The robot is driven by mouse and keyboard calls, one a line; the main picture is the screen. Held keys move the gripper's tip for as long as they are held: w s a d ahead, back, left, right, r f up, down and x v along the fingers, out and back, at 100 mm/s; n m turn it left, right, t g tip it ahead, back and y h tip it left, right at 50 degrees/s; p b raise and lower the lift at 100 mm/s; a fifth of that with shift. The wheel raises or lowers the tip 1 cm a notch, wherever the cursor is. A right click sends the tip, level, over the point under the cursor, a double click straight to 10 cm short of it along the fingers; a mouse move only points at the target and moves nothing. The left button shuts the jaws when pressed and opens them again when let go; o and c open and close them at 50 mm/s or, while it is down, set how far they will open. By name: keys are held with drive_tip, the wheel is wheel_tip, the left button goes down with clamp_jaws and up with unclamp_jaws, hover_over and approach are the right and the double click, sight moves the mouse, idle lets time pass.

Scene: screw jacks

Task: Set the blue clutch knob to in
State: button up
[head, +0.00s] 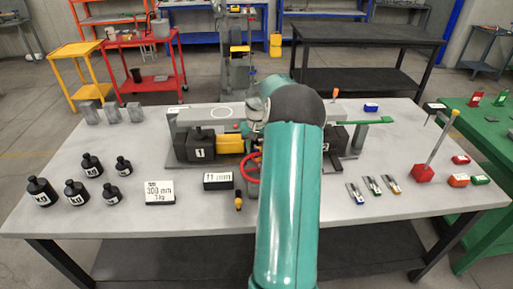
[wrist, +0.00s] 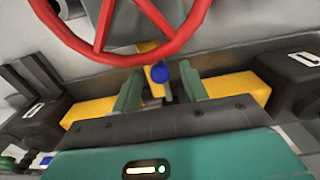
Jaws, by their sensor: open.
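The blue clutch knob (wrist: 160,72) shows in the wrist view, on or beside an upright yellow piece (wrist: 153,50) below the red handwheel (wrist: 128,50). My gripper (wrist: 160,84) is open, with one green finger on each side of the knob and a gap to either side. How deep the knob sits between the fingers I cannot tell. In the head view my teal arm hides the knob and my fingers. The screw jack there shows a yellow part (head: 230,144), a black block marked 1 (head: 200,150) and part of the red handwheel (head: 249,168).
The handwheel rim crosses just above my fingers in the wrist view. Black blocks (wrist: 290,82) flank the yellow parts. On the grey table (head: 140,220) stand several black weights (head: 76,193), a 300 mm block (head: 159,192) and a red-based lever (head: 423,173).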

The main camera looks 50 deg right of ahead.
clamp_jaws()
drive_tip(key=shift+s+d, duration=1.6)
drive_tip(key=shift+s, duration=0.15)
unclamp_jaws()
drive_tip(key=shift+s, duration=0.1)
wheel_tip(320, 180, up, 14)
